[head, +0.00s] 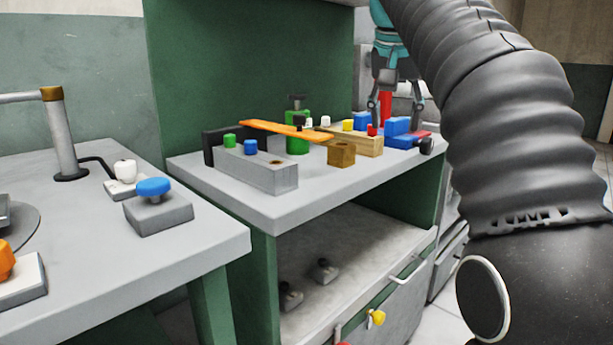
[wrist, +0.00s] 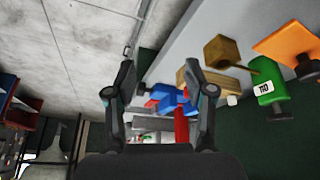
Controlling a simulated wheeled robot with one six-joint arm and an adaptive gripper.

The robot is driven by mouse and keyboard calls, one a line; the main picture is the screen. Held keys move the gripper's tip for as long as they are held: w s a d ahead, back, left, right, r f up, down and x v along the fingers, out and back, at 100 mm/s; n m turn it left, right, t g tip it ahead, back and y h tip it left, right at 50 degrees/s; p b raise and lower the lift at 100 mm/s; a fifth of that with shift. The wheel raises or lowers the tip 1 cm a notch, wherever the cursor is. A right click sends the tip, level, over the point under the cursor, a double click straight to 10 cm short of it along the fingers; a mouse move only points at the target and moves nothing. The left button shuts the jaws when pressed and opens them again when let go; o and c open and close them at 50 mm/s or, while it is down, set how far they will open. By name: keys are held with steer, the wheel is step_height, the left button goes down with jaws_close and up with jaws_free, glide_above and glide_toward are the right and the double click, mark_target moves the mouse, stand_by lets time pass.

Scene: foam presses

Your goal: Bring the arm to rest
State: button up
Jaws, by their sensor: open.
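My gripper (head: 395,112) hangs pointing down over the right end of the grey bench top (head: 225,185). Its two fingers are spread apart with nothing held between them. A red upright piece (head: 386,106) shows between the fingers in the head view, apparently behind them. Blue blocks (head: 397,126) are close by the right finger. In the wrist view, my gripper (wrist: 160,75) is open, with the red piece (wrist: 181,125) and blue blocks (wrist: 165,97) beyond or beside the fingers. Whether a finger touches anything, I cannot tell.
The bench also bears a grey block with pegs (head: 265,173), an orange bar (head: 280,130), a green weight marked 110 (wrist: 266,82), a brown holed block (head: 341,154) and a wooden peg block (head: 362,146). A second table (head: 90,250) with a blue button (head: 154,187) stands left.

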steer(key=s+f+n+y+p, duration=0.1)
steer(key=s+f+n, duration=0.1)
steer(key=s+f, duration=1)
steer(key=s+f+n+t+p, duration=0.1)
steer(key=s+f+n, duration=0.1)
steer(key=s+f, duration=1.1)
step_height(320, 180, down, 6)
steer(key=shift+d+f+y, duration=0.25)
steer(key=shift+d+y, duration=0.05)
steer(key=shift+y, duration=0.1)
